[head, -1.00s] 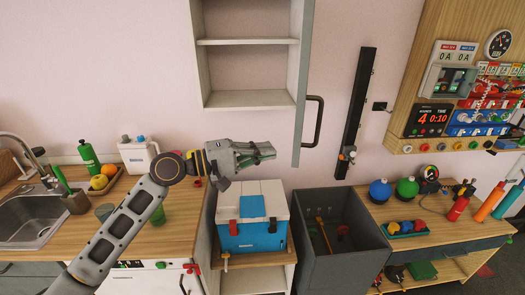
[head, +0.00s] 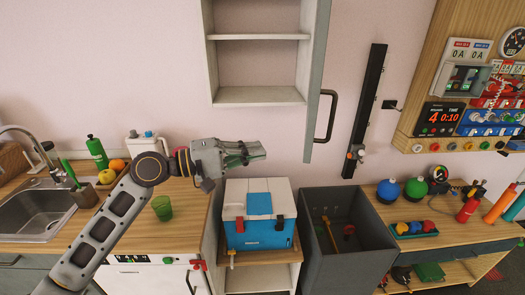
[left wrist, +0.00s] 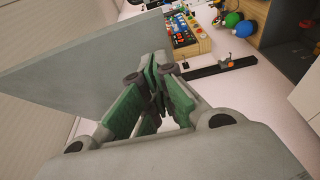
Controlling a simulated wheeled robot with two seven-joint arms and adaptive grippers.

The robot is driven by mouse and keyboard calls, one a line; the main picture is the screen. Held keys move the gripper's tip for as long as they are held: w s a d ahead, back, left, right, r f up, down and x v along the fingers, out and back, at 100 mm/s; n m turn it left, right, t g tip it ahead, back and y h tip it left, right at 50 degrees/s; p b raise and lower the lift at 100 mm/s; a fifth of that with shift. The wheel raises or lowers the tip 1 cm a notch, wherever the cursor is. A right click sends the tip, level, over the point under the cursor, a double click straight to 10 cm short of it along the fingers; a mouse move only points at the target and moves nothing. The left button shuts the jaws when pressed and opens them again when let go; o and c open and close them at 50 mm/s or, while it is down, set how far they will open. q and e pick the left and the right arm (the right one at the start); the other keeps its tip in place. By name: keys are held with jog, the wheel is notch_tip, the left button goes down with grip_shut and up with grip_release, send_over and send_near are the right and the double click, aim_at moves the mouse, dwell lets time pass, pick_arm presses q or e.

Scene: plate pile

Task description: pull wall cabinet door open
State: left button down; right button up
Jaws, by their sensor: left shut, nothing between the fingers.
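The wall cabinet (head: 258,95) hangs on the pink wall, with open shelves showing. Its grey door (head: 317,85) stands swung out at the cabinet's right side, seen nearly edge-on. A dark bar handle (head: 333,117) is on the door's right, outer face. My left gripper (head: 258,150) is shut and empty, below the cabinet and left of the door, apart from the handle. In the left wrist view its closed fingers (left wrist: 158,95) show beside a broad grey panel, likely the door (left wrist: 85,75). My right gripper is not in view.
A blue and white cooler (head: 258,228) stands below the gripper. A grey open bin (head: 312,250) is right of it. A black wall rail (head: 365,115) is right of the door. The counter at left holds a sink (head: 40,212) and a green cup (head: 162,208).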

pick_arm(q)
jog(key=shift+s+a+b, duration=0.25)
jog(key=shift+s+a, duration=0.2)
jog(key=shift+a, duration=0.25)
jog(key=shift+s+a+b, duration=0.2)
jog(key=shift+s+a, duration=0.3)
jog(key=shift+a, duration=0.25)
jog(key=shift+s+a+b, duration=0.25)
jog(key=shift+s+a, duration=0.2)
jog(key=shift+a, duration=0.25)
jog(key=shift+f, duration=0.15)
